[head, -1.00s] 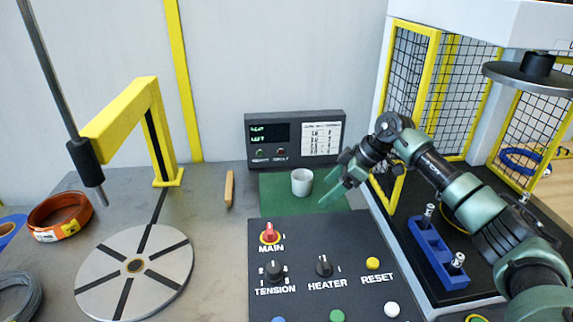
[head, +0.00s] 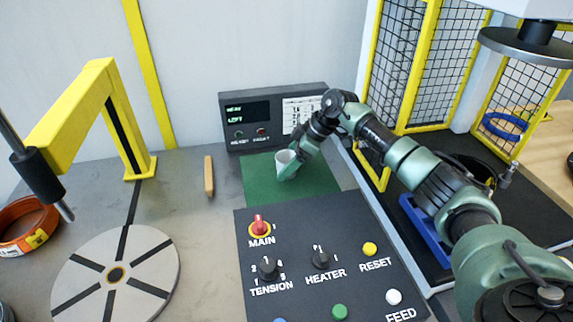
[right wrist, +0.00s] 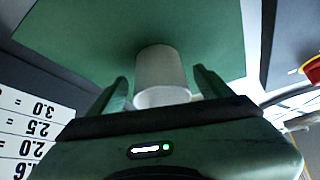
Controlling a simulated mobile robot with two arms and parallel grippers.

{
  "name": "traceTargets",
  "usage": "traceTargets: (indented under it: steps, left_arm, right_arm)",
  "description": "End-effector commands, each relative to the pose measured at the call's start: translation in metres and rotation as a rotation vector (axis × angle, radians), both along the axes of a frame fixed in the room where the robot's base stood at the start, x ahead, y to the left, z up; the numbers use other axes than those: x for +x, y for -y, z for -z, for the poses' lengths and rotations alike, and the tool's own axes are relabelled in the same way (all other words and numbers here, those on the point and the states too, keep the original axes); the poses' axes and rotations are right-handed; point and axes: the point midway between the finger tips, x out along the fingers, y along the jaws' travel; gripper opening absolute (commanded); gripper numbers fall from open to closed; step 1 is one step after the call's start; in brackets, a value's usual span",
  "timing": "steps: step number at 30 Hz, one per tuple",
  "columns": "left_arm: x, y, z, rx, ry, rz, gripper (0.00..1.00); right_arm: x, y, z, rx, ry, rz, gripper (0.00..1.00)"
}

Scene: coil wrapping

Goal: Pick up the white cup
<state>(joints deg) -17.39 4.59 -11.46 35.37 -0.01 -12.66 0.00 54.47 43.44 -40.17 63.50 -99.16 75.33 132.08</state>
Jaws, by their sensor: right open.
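The white cup (head: 284,166) stands on the green mat (head: 322,183), in front of the display box. In the head view it looks slightly tilted and is partly hidden by my right gripper (head: 290,165). In the right wrist view the cup (right wrist: 161,75) is between the two open fingers of the right gripper (right wrist: 160,85), with a gap visible on each side. My left gripper is not in view.
A dark control panel (head: 310,228) with knobs and buttons lies in front of the mat. The display box (head: 268,118) stands behind it. A wooden stick (head: 209,176) and a round slotted plate (head: 75,275) are to the left. A yellow mesh guard (head: 410,75) is at right.

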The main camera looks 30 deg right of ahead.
Motion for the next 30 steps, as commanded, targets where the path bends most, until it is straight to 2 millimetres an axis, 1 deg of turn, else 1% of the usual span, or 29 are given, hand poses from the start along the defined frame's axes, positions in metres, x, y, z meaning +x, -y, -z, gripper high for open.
traceTargets:
  steps: [3,9,10,11,12,14,15,16,17,25,30]
  left_arm:
    - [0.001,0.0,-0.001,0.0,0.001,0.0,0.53]
    - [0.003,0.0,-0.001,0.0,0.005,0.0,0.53]
    - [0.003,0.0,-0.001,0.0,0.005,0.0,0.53]
    - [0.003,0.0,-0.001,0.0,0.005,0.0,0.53]
    - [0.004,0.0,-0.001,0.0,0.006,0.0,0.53]
    - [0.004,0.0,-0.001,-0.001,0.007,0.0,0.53]
    - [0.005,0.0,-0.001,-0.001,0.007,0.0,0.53]
    - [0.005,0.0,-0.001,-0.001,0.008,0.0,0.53]
    - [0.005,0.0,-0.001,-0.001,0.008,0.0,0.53]
    - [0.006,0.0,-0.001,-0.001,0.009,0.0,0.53]
    - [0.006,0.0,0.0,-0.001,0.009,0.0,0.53]
  right_arm:
    - [0.002,-0.004,0.007,0.001,-0.001,0.0,0.8]
    - [0.003,-0.004,0.008,0.0,0.0,0.0,0.8]
    - [0.003,-0.004,0.008,0.0,0.0,0.0,0.77]
    - [0.003,-0.004,0.008,0.0,0.0,0.0,0.69]
    - [0.002,-0.004,0.008,0.0,0.0,0.0,0.58]
    - [0.002,-0.003,0.008,-0.001,-0.001,0.0,0.41]
    - [0.003,-0.004,0.008,0.0,0.0,0.0,0.3]
    - [0.002,-0.003,0.008,0.0,0.0,0.0,0.22]
    - [0.002,-0.003,0.008,0.0,0.0,0.0,0.16]
    - [0.003,-0.003,0.007,-0.001,0.001,0.001,0.15]
    - [0.003,-0.003,-0.004,-0.001,0.002,0.0,0.15]
